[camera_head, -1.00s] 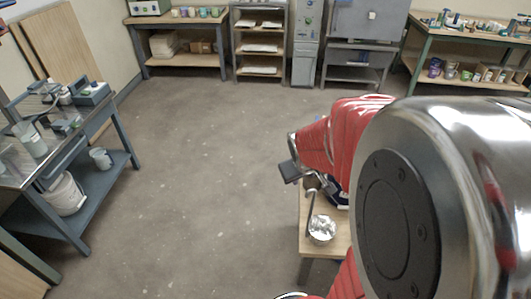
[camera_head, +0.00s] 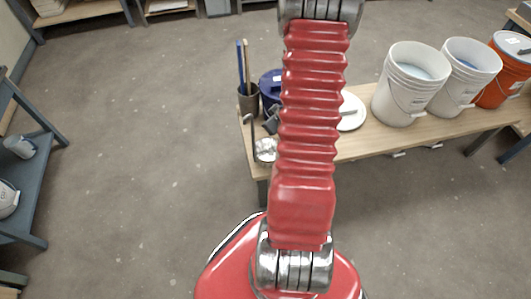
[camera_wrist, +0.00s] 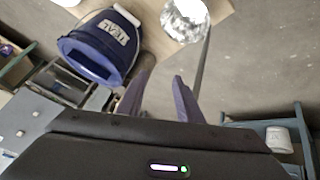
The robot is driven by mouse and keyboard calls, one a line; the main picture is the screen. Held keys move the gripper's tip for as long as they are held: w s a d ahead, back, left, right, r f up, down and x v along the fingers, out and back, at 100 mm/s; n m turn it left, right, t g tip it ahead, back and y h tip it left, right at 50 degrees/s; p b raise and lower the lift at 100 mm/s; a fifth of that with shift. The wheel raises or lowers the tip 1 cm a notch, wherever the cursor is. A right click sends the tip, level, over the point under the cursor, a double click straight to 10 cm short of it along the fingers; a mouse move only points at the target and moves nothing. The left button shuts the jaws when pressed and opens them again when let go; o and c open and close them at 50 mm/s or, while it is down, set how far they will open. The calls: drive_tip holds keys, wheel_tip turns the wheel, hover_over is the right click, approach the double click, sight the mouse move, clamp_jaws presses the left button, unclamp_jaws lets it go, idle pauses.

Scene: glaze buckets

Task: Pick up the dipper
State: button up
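The dipper has a shiny metal bowl (camera_head: 265,151) and a long thin upright handle. In the head view it is at the left end of the wooden bench, left of my arm. In the wrist view its bowl (camera_wrist: 185,18) is at the top and its dark handle runs down beside my right-hand fingertip. My gripper (camera_wrist: 161,84) is open, with a visible gap and nothing between its fingers. The handle is outside that gap, to the right; whether it touches the finger cannot be told. In the head view my gripper (camera_head: 271,122) is small and partly hidden by my arm.
A blue bucket labelled TEAL (camera_wrist: 100,45) is close to my gripper, left of the dipper. A white lid (camera_head: 352,112), white buckets (camera_head: 411,82) and an orange bucket (camera_head: 504,72) stand rightward.

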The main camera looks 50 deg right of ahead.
drive_tip(key=s+a+f+t+y, duration=0.3)
drive_tip(key=a+f+t, duration=0.1)
drive_tip(key=f+t, duration=0.35)
drive_tip(key=r+t, duration=0.1)
drive_tip(key=s+a+t, duration=0.1)
drive_tip(key=s+a+r+t, duration=0.1)
drive_tip(key=shift+s+a+r+m+t+h, duration=0.1)
drive_tip(key=shift+s+r+m+t+h, duration=0.05)
drive_tip(key=shift+r+m+t+h, duration=0.2)
drive_tip(key=w, duration=0.8)
drive_tip(key=shift+w+d, duration=0.25)
drive_tip(key=shift+w, duration=0.1)
drive_tip(key=shift+w, duration=0.1)
drive_tip(key=w, duration=0.5)
drive_tip(key=shift+d, duration=0.1)
idle(0.3)
